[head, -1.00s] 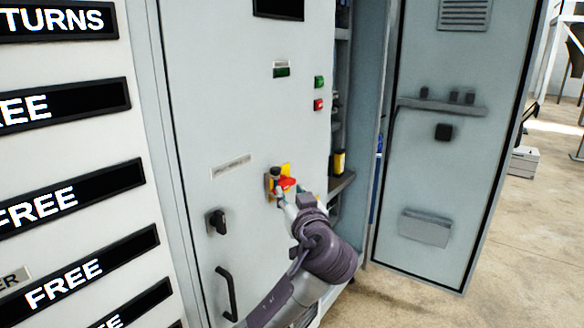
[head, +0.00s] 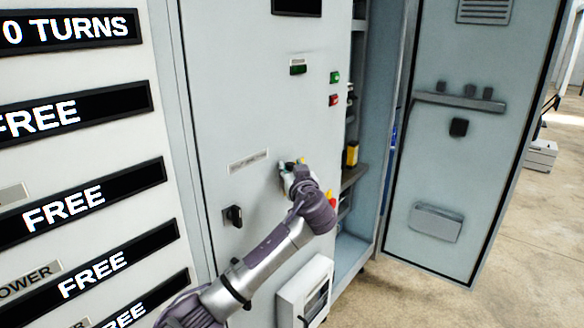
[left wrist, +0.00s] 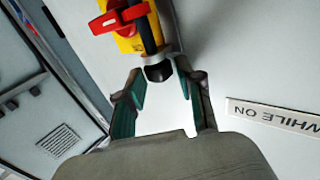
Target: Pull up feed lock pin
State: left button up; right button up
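In the left wrist view a yellow plate with a red rotary handle (left wrist: 121,18) sits on the grey cabinet door. A dark rod with a black knob (left wrist: 158,71) runs down across the yellow plate; it may be the feed lock pin, but no label confirms this. My left gripper (left wrist: 161,76) is open, with one green-padded finger on each side of the knob. Gaps show between knob and pads. In the head view my left gripper (head: 292,177) is at the door and hides most of the yellow plate. My right gripper is not in view.
A black rotary knob (head: 233,215) and a white label (head: 248,161) are on the door left of my gripper. Green (head: 335,77) and red (head: 334,100) buttons are above right. An open cabinet door (head: 455,150) stands at right. Black display strips (head: 95,193) line the left panel.

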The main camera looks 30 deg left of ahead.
pick_arm(q)
grip_shut()
jog(key=shift+r, duration=0.1)
notch_tip(320, 180, up, 6)
jog(key=shift+f, duration=0.15)
dwell(0.3)
grip_release()
jog(key=shift+s+d, duration=0.1)
